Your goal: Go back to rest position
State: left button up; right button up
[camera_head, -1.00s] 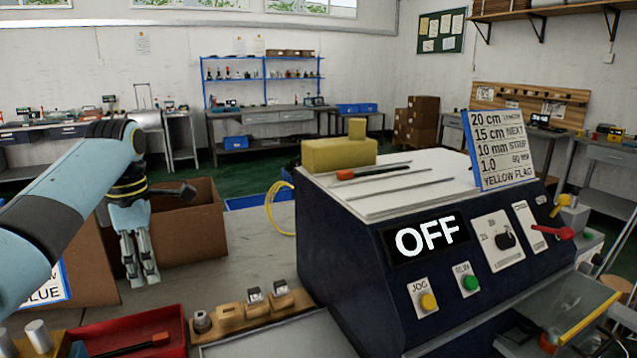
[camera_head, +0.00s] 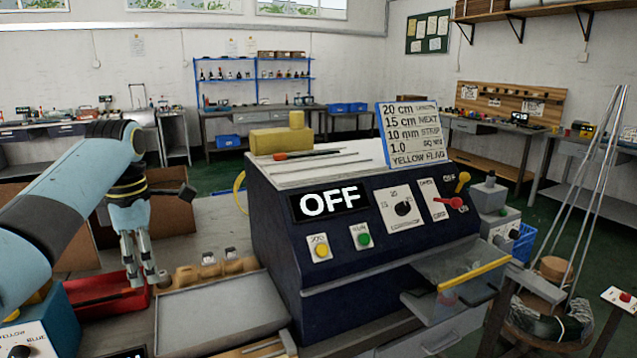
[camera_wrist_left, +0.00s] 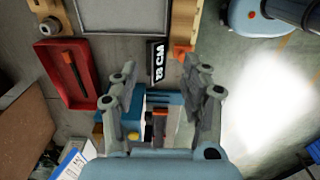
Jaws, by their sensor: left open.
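My left gripper (camera_head: 140,262) hangs with its fingers pointing down at the left of the head view, over the edge of the red tray (camera_head: 78,288). It is open, and nothing shows between its fingers. The left wrist view also shows the open gripper (camera_wrist_left: 165,95), with a blue box (camera_wrist_left: 160,102) below it. My right gripper is in neither view.
A dark blue machine (camera_head: 345,268) with an OFF display stands in the middle of the bench. A cardboard box (camera_head: 88,200) stands behind my left arm.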

pick_arm(q)
jog(key=s+f+m+g+b, duration=0.2)
jog(key=s+f+g+b, duration=0.15)
jog(key=s+f, duration=1.6)
jog(key=s+f+m+g+b, duration=0.2)
jog(key=s+f+b, duration=0.2)
jog(key=s+f, duration=1.5)
jog(key=s+f+m+t+b, duration=0.35)
jog(key=s+f+m, duration=0.95)
jog(key=s+f, duration=0.75)
jog(key=w+m+t, duration=0.1)
jog(key=m, duration=0.1)
jog(key=w+r+m, duration=0.1)
jog(key=m, duration=0.1)
jog(key=w+m+t, duration=0.1)
jog(key=m, duration=0.1)
jog(key=shift+w+a+r+t+y, duration=0.1)
jog(key=shift+a+r+t+y, duration=0.05)
jog(key=shift+r+t+y, duration=0.15)
